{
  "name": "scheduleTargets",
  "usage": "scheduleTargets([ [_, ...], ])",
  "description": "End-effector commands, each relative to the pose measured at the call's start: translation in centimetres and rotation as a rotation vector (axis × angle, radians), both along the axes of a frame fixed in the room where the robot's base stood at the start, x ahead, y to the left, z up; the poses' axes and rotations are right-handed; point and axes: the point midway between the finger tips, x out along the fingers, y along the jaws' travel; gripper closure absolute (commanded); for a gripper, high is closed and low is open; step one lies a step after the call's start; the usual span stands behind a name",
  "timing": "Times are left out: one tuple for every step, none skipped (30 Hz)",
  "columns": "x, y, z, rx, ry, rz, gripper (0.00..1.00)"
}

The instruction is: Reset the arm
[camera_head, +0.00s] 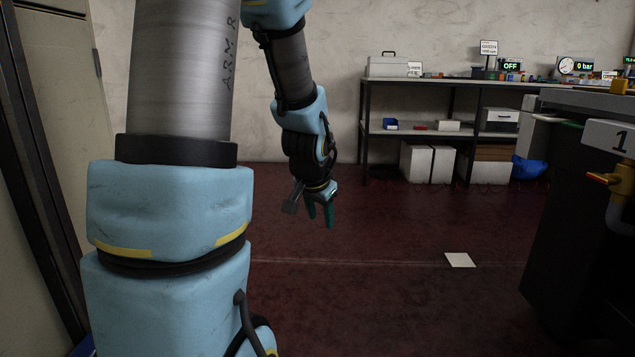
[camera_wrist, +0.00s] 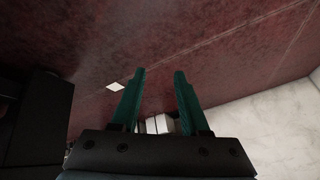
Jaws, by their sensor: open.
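My arm fills the left and middle of the head view, with light blue joints and grey links. My gripper (camera_head: 320,215) hangs at its end, pointing down over the dark red floor, with green fingers. In the wrist view my gripper (camera_wrist: 159,75) shows two green fingers spread apart with nothing between their tips. It is open and empty, apart from the table and the shelf.
A dark table (camera_head: 575,205) with a "1" label and a yellow valve stands at the right. A shelf (camera_head: 445,133) with boxes stands against the back wall. A white sheet (camera_head: 460,260) lies on the floor. A door frame (camera_head: 45,190) is at the left.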

Motion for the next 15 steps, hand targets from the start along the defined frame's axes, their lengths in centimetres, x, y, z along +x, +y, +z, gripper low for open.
scheduleTargets([
  [-2.2, 2.0, -0.1, -0.014, 0.066, 0.095, 0.55],
  [-3.5, 2.9, -0.4, -0.022, 0.107, 0.149, 0.55],
  [-5.3, 4.0, -0.7, -0.033, 0.16, 0.221, 0.55],
  [-6.6, 4.8, -0.9, -0.041, 0.199, 0.272, 0.55],
  [-7.9, 5.4, -1.1, -0.051, 0.237, 0.325, 0.55],
  [-9.7, 6.2, -1.2, -0.062, 0.286, 0.389, 0.55],
  [-11.0, 6.7, -1.3, -0.071, 0.322, 0.438, 0.55],
  [-12.4, 7.1, -1.4, -0.081, 0.359, 0.487, 0.55],
  [-14.2, 7.6, -1.5, -0.092, 0.407, 0.551, 0.55],
  [-13.9, 7.5, 0.0, -0.092, 0.404, 0.544, 0.55],
  [-13.8, 7.4, 0.9, -0.091, 0.4, 0.538, 0.55],
  [-13.7, 7.4, 1.9, -0.089, 0.4, 0.536, 0.55],
  [-13.7, 7.4, 2.5, -0.089, 0.399, 0.535, 0.55],
  [-13.7, 7.4, 3.2, -0.089, 0.399, 0.534, 0.55],
  [-13.7, 7.4, 4.2, -0.088, 0.399, 0.533, 0.55],
])
